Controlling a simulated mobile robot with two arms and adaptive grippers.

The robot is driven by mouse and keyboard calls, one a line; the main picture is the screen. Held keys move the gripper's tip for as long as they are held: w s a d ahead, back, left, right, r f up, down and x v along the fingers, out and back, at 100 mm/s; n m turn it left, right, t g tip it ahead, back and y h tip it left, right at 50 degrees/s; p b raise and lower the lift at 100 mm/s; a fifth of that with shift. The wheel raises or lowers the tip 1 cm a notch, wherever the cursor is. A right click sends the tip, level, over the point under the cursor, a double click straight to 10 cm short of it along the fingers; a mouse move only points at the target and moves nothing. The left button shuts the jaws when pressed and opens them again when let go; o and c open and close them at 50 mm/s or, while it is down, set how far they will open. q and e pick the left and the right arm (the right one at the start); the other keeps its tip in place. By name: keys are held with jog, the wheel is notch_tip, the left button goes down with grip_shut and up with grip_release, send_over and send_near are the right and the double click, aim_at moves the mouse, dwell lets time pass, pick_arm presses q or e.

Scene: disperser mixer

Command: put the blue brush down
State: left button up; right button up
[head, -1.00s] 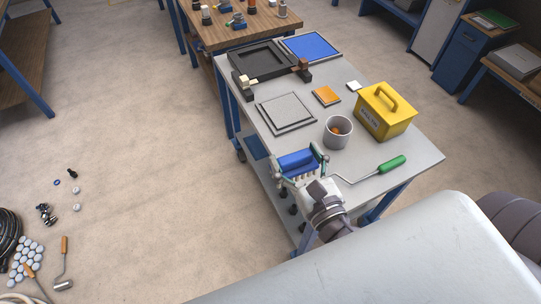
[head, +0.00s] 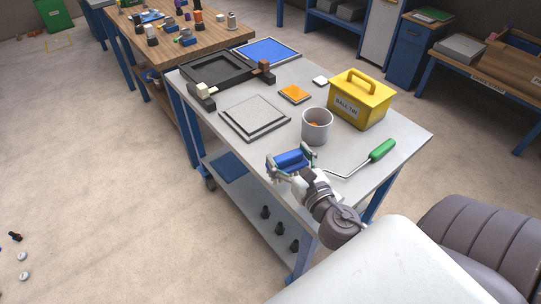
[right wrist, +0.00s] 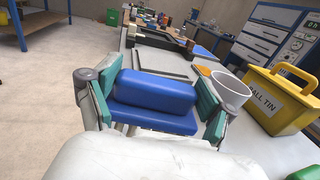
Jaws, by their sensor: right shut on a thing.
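The blue brush (head: 290,161) is between the fingers of my right gripper (head: 292,157), at the near left edge of the grey table (head: 375,150). In the right wrist view, the brush (right wrist: 155,92) lies crosswise between two green finger pads, its blue back facing the camera. My right gripper is shut on it. The bristles are hidden in both views now, and I cannot tell whether the brush touches the table. My left gripper is not in view.
A green-handled tool (head: 382,150) with a bent rod lies right of my gripper. Behind are a grey cup (head: 317,128), a yellow ball tin (head: 358,106), a grey square plate (head: 254,117), an orange block (head: 294,93) and a black tray (head: 217,70). Bare tabletop shows between plate and cup.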

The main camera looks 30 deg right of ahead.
jog(key=w+d+r+m+h+p, duration=0.1)
jog(key=w+d+r+h, duration=0.15)
jog(key=d, duration=0.35)
jog(key=w+d+r+m+h+p, duration=0.1)
jog(key=w+d+r, duration=0.1)
jog(key=d+r, duration=0.3)
jog(key=shift+g+y, duration=0.25)
jog(key=shift+g, duration=0.05)
jog(key=shift+w+a+f+b, duration=0.4)
jog(key=shift+w+a+f, duration=0.3)
jog(key=shift+a+f, duration=1.1)
jog(key=shift+w+a+f+b, duration=0.35)
jog(key=shift+w+a+f, duration=0.35)
jog(key=shift+a+f, duration=1.1)
jog(key=shift+w+a+f+b, duration=0.4)
jog(key=shift+w+a+f, duration=0.3)
jog(key=shift+a+f, duration=1.1)
jog(key=shift+d+f, duration=0.45)
jog(key=shift+f, duration=0.15)
jog(key=o, duration=1.1)
jog(key=shift+c, duration=0.2)
